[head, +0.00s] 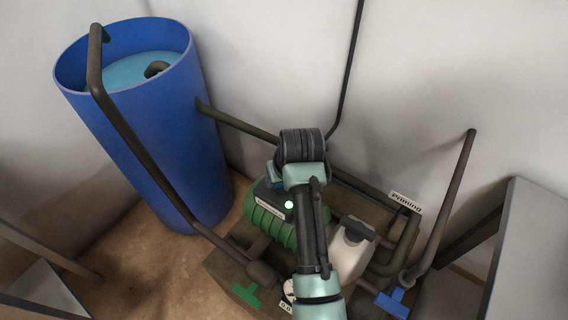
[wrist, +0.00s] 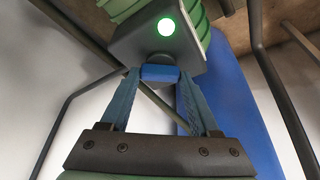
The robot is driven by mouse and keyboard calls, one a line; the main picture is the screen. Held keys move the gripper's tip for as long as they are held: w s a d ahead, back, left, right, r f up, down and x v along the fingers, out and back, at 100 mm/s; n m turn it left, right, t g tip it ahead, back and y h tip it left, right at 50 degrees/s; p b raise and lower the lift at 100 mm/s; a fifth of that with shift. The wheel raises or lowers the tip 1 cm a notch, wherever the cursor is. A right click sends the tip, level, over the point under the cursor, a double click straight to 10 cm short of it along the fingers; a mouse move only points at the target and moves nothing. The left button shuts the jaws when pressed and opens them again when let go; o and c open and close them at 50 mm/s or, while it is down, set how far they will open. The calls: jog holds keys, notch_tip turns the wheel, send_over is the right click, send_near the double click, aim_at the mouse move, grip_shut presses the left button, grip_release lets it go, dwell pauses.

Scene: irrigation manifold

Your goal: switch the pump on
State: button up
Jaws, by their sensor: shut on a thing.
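The pump (head: 262,232) has a ribbed green body and a dark switch box on top. A round green lamp (head: 289,204) on the box is lit; the lamp also shows bright in the wrist view (wrist: 166,27). A blue switch knob (wrist: 160,74) sticks out of the box. My gripper (wrist: 159,76) is shut on the knob, one blue finger on each side. In the head view my arm covers part of the pump and most of the gripper.
A blue barrel (head: 165,160) of water stands at the left, with a dark pipe over its rim. A white container (head: 350,255), a green valve handle (head: 246,294) and a blue valve handle (head: 393,303) lie close around the pump. A "Priming" label (head: 405,202) is behind.

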jog(key=m+p, duration=0.1)
jog(key=m+h+p, duration=0.1)
jog(key=m+p, duration=0.1)
jog(key=shift+a+r, duration=0.15)
jog(key=shift+r, duration=0.05)
jog(key=shift+f+m+h+p, duration=0.1)
jog(key=shift+m+h+p, duration=0.3)
jog(key=shift+m+p, duration=0.45)
jog(key=shift+m, duration=0.35)
jog(key=o, duration=1.4)
jog(key=shift+c, duration=0.2)
jog(key=p+v, duration=0.2)
jog(key=v, duration=1)
jog(key=shift+s+r, duration=0.3)
jog(key=shift+a, duration=0.1)
